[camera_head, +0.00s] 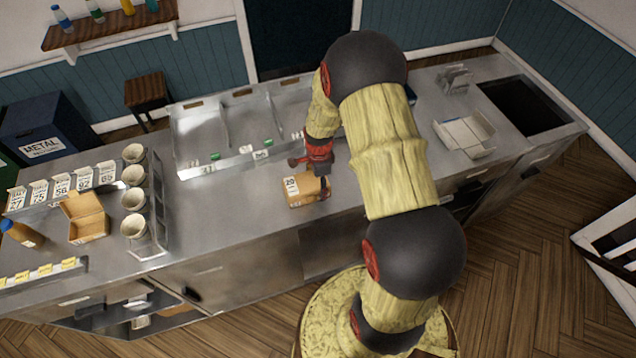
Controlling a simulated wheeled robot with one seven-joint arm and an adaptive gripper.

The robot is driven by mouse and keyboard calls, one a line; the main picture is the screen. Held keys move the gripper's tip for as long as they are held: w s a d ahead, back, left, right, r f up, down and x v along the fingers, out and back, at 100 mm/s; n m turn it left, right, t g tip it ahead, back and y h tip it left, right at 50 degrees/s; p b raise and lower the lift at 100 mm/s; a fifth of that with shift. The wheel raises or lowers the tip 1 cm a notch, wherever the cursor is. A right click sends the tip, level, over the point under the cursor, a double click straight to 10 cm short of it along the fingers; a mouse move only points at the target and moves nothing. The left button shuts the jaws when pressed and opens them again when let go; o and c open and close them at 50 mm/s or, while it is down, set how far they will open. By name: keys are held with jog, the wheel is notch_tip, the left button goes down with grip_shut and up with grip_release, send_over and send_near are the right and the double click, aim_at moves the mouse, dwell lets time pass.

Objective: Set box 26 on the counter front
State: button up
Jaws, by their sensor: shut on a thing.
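A small brown cardboard box with a white number label (295,193) is at the front part of the metal counter (240,225). The label reads like 20 or 26; the last digit is too small to be sure. My gripper (322,182) comes down from above and is shut on the right part of the box. My fingers partly cover that side. Whether the box's underside touches the counter or is slightly above it, I cannot tell.
A divided metal tray (200,135) stands behind the box. A white tray (464,133) and a dark basin (522,105) lie right.

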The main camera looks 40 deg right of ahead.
jog(key=shift+f, duration=0.15)
jog(key=o, duration=1.4)
